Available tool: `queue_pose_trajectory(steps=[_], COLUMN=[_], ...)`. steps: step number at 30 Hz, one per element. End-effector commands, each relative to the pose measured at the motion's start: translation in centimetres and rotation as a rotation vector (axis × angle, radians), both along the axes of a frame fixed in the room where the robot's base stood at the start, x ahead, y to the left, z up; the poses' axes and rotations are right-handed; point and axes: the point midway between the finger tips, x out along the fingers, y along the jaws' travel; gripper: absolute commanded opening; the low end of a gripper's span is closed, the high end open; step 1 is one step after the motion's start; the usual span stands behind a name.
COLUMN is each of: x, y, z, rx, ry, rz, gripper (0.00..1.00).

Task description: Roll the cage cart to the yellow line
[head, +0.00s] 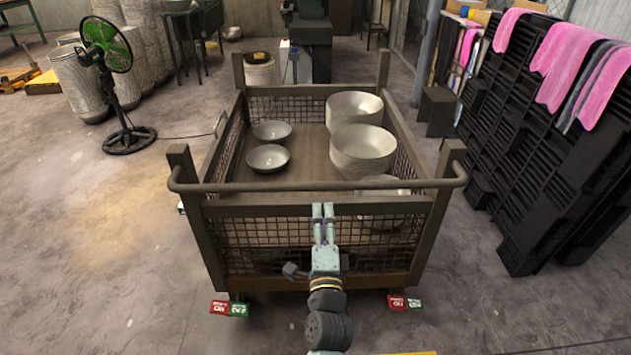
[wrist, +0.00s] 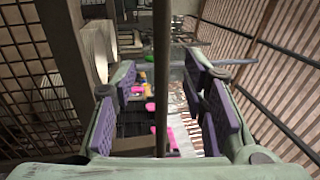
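The cage cart (head: 270,209) stands upright in the middle of the head view, with mesh sides and a horizontal handle bar (head: 240,187) along its near top edge. Metal bowls, stacked (head: 362,150) and single (head: 268,158), sit inside it. My gripper (head: 323,208) is at the near side of the cart, its fingertips pictured just below the handle bar. In the wrist view my gripper (wrist: 165,98) is open, and a dark bar (wrist: 161,60) runs between the separated fingers, touching neither pad. A yellow strip (head: 412,353), possibly the line, shows at the bottom edge.
A green fan (head: 107,45) stands at the left. Red and green tags (head: 230,308) show near the cart's lower corners. Floor at the left (head: 90,230) is clear.

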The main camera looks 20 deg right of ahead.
Motion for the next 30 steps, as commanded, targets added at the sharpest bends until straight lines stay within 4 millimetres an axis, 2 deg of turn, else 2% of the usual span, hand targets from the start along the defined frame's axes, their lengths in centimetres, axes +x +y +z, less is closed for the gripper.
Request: queue_pose_trajectory(steps=[9, 15, 21, 28, 30], x=[5.6, 8.3, 9.3, 9.4, 9.4], y=[-1.5, -2.2, -2.5, -2.5, -2.5], z=[1.7, 2.1, 2.1, 2.1, 2.1], rx=[-0.004, -0.006, -0.005, -0.005, -0.005], ry=[-0.004, -0.004, -0.002, -0.002, -0.002], rz=[0.002, 0.002, 0.002, 0.002, 0.002], gripper=[0.40, 0.40, 0.40, 0.40, 0.36])
